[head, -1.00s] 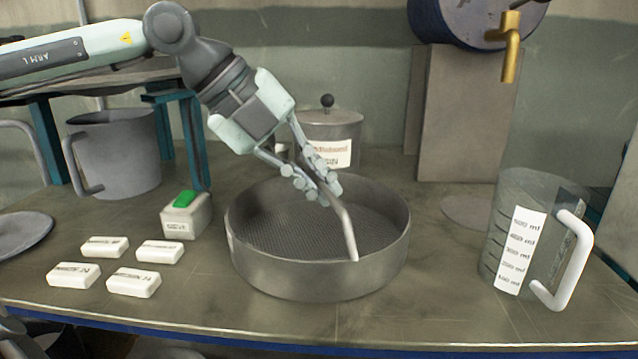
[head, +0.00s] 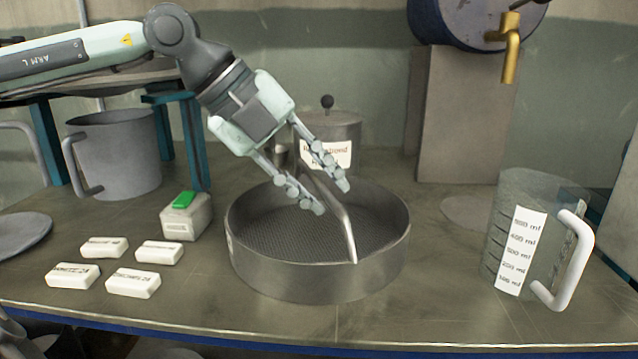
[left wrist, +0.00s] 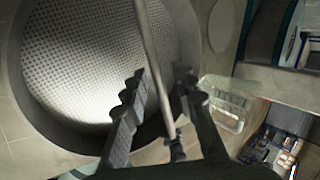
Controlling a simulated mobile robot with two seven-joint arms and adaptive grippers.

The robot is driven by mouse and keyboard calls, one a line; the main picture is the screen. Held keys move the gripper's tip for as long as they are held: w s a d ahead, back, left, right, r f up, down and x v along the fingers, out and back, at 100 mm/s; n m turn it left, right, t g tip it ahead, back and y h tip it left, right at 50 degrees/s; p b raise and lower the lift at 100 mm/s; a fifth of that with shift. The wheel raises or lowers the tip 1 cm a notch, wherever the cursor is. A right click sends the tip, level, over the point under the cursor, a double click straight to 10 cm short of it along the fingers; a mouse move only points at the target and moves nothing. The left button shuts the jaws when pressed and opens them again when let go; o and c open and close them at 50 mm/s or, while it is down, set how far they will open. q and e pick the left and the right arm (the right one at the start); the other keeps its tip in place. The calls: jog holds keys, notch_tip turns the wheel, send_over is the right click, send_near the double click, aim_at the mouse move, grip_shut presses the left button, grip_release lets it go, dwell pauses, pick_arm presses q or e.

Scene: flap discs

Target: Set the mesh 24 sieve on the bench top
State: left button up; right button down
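The round metal sieve (head: 318,278) rests on the bench top (head: 400,318), with its mesh floor facing up and a bent bar handle (head: 349,232) arching across it. Its mesh number cannot be read. My left gripper (head: 333,199) is open, its fingers on either side of the bar and apart from each other. In the left wrist view the open fingers (left wrist: 160,85) straddle the bar (left wrist: 152,60), and the mesh (left wrist: 75,60) fills the upper left. My right gripper is not in view.
A measuring jug (head: 520,245) stands at the right. Several white blocks (head: 133,283) and a green-topped box (head: 186,217) lie left of the sieve. A lidded, labelled pot (head: 345,128) stands behind it, a metal jug (head: 118,155) at back left.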

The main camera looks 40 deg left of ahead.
pick_arm(q)
jog(key=shift+r, duration=0.1)
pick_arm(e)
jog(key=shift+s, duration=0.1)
